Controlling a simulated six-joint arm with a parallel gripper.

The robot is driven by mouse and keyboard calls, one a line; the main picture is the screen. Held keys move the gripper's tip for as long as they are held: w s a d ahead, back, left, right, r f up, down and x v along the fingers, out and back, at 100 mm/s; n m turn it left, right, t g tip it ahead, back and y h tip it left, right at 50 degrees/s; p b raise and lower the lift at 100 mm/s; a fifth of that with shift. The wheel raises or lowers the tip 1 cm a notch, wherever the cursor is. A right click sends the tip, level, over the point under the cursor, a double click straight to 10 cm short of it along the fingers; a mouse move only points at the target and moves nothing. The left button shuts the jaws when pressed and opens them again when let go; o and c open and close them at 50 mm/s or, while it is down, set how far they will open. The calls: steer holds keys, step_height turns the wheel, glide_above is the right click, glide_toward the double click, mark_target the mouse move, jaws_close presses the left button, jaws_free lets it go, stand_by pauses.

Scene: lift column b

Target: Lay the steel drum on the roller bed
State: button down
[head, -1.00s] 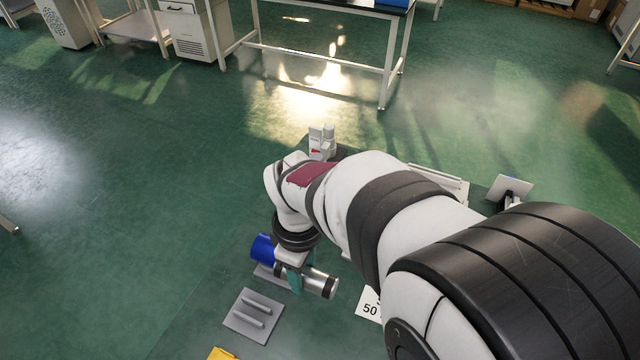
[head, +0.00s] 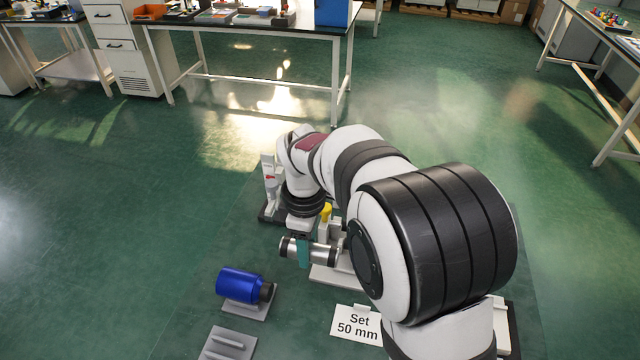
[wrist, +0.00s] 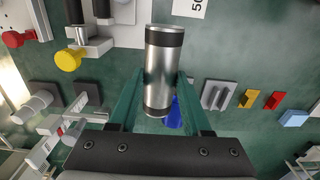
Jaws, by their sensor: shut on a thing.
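My gripper (head: 303,252) is shut on the steel drum (head: 323,251), a silver cylinder with dark bands near its ends. The drum lies on its side between the teal fingers, apparently clear of the floor. In the wrist view the steel drum (wrist: 164,75) sits between both fingers (wrist: 154,92), its long axis running up and down the picture. A grey plate with two raised parallel bars (head: 228,343), which looks like the roller bed, is at the bottom of the head view. It also shows right of the drum in the wrist view (wrist: 217,95). The gripper is above and right of it in the head view.
A blue drum (head: 240,285) lies on another grey base between my gripper and the barred plate. A "Set 50 mm" card (head: 358,324) stands right of it. A yellow knob (head: 326,211) rises close behind the steel drum. Open green floor lies left.

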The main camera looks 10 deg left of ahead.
steer(key=w+d, duration=1.1)
steer(key=w, duration=0.2)
step_height(320, 180, down, 6)
steer(key=shift+s+a+f, duration=0.1)
steer(key=shift+f, duration=0.7)
steer(key=shift+c, duration=1.4)
jaws_free()
